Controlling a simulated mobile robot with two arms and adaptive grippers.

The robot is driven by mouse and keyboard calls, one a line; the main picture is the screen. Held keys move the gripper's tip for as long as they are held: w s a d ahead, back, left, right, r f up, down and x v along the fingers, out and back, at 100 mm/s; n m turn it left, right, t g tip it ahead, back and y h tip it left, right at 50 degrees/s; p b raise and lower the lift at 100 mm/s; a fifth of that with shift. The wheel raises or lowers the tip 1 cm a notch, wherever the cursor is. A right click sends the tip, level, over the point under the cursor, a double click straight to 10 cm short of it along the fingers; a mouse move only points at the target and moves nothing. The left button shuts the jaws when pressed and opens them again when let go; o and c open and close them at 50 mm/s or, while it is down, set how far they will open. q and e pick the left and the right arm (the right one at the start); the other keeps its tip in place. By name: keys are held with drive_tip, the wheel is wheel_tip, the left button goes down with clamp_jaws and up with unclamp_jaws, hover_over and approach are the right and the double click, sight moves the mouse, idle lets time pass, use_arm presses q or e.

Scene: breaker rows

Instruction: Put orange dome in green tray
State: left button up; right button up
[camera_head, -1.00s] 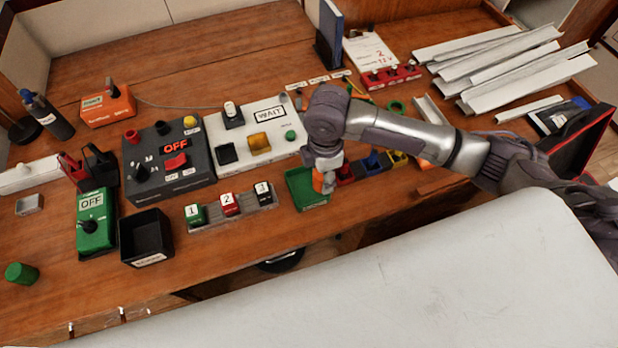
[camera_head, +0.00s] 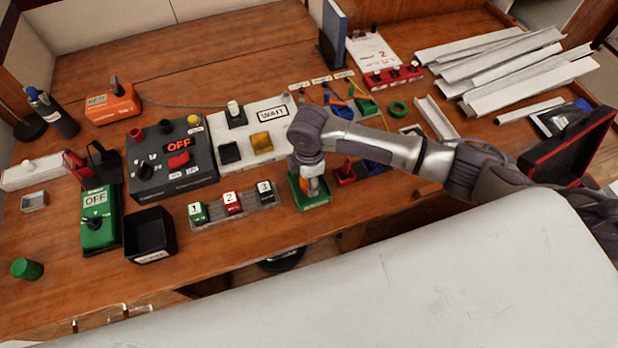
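The green tray (camera_head: 322,202) is at the front middle of the bench, just right of the numbered switch strip. My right gripper (camera_head: 313,188) points down into this tray from above. My own wrist hides part of the tray and most of the fingers, so I cannot tell whether they are apart or shut. My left gripper is not in view.
Red and blue trays (camera_head: 345,175) are right of the green tray, partly under my arm. A strip with numbered switches (camera_head: 233,205) is to its left, then a black open box (camera_head: 148,234). A white panel (camera_head: 262,155) stands behind.

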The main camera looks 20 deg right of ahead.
drive_tip(key=o, duration=0.9)
drive_tip(key=shift+f, duration=0.1)
wheel_tip(320, 180, up, 12)
drive_tip(key=shift+r, duration=0.2)
drive_tip(key=shift+f, duration=0.1)
